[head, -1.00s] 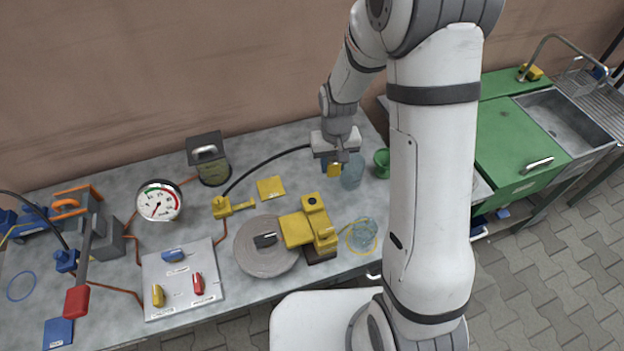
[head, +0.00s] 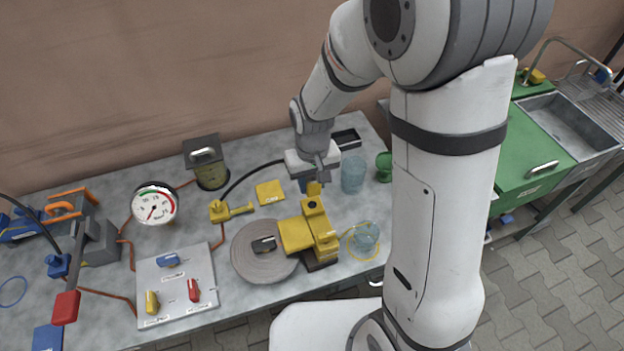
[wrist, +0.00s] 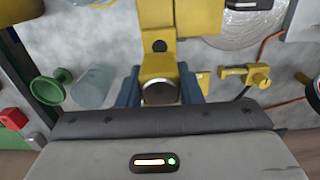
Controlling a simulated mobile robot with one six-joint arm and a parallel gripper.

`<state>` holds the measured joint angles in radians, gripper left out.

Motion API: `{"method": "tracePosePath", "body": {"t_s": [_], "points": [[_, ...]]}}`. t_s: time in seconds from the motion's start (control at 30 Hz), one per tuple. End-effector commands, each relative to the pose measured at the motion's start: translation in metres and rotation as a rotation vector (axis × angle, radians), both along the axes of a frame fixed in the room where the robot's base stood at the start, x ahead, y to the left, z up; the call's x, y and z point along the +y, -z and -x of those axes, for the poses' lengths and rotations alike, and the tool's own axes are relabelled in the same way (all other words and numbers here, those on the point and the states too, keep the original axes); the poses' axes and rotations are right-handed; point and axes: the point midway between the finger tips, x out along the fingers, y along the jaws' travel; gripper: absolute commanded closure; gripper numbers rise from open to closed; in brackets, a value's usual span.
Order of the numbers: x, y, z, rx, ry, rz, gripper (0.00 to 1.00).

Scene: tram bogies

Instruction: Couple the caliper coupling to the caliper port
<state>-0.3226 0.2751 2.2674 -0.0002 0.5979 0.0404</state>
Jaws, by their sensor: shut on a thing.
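The yellow caliper coupling (head: 314,188) is held upright under my gripper (head: 313,178), with a black hose running off to the left. In the wrist view the coupling (wrist: 160,73) sits between the blue fingers of my gripper (wrist: 160,88), which are shut on it. The caliper port (head: 313,204) is a dark round spot on top of the yellow caliper (head: 296,236), just in front of and below the coupling. A dark round spot, seemingly the port (wrist: 160,46), shows just beyond the coupling in the wrist view. Contact cannot be told.
A grey disc (head: 256,262) lies left of the caliper. A yellow fitting (head: 230,210), a gauge (head: 153,204) and a switch panel (head: 176,286) are to the left.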

Motion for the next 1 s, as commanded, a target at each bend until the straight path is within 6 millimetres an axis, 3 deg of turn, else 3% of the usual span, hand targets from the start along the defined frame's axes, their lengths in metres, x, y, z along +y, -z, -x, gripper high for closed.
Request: {"method": "tracePosePath", "body": {"t_s": [0.5,1.0], "points": [[-0.001,0.046,0.000,0.000,0.001,0.000,0.88],[-0.001,0.048,0.000,0.000,0.002,0.000,0.88]]}}
